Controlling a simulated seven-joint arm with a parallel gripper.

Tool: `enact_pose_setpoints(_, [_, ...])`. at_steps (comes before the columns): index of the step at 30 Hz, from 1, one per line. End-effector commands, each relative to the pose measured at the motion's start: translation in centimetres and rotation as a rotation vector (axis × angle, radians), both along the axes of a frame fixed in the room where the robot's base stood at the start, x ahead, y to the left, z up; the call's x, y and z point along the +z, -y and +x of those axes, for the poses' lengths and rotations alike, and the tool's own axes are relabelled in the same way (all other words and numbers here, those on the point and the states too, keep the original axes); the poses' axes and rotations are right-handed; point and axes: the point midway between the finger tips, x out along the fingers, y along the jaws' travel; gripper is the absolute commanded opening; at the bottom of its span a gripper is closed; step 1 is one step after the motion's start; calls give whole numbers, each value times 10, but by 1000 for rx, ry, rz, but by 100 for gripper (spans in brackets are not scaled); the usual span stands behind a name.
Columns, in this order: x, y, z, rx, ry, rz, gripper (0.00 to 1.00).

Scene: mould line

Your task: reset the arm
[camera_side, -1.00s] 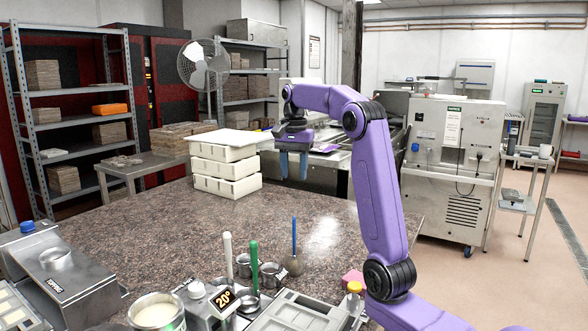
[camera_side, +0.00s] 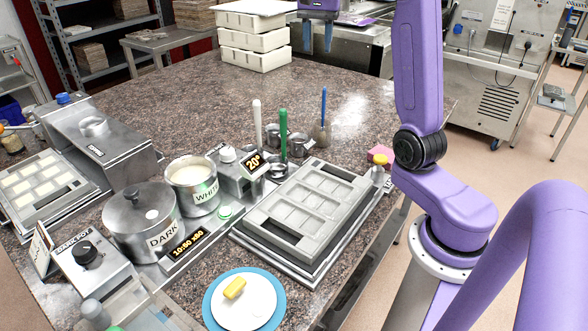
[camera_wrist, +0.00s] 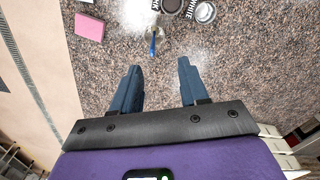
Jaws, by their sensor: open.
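My gripper (camera_side: 318,46) hangs at the top edge of the side view, fingers pointing down, above the far part of the stone counter (camera_side: 200,90). It is just right of the stack of white moulds (camera_side: 255,61). In the wrist view my gripper (camera_wrist: 159,70) shows two blue fingers spread apart with nothing between them. Speckled counter lies beneath them. The upper part of my arm is cut off by the side view's top edge.
A grey mould (camera_side: 315,205) in a tray, a dark pot (camera_side: 143,225), a white pot (camera_side: 192,185) and upright tools (camera_side: 283,130) crowd the near counter. A plate (camera_side: 244,300) holds a yellow piece. The counter's middle is clear.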

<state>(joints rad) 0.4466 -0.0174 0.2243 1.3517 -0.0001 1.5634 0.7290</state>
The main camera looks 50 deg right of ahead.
Motion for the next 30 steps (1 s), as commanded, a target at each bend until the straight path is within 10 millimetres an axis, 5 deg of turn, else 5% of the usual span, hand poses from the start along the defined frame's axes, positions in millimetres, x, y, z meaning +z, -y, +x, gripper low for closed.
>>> enact_pose_setpoints(7, [-21,-83,-1,377,3,0,44])
enact_pose_setpoints(14, [-42,-153,-26,723,7,-2,44])
enact_pose_setpoints(21, [-66,-211,-72,1084,12,-3,44])
enact_pose_setpoints(30, [-99,-257,-150,1537,19,-3,44])
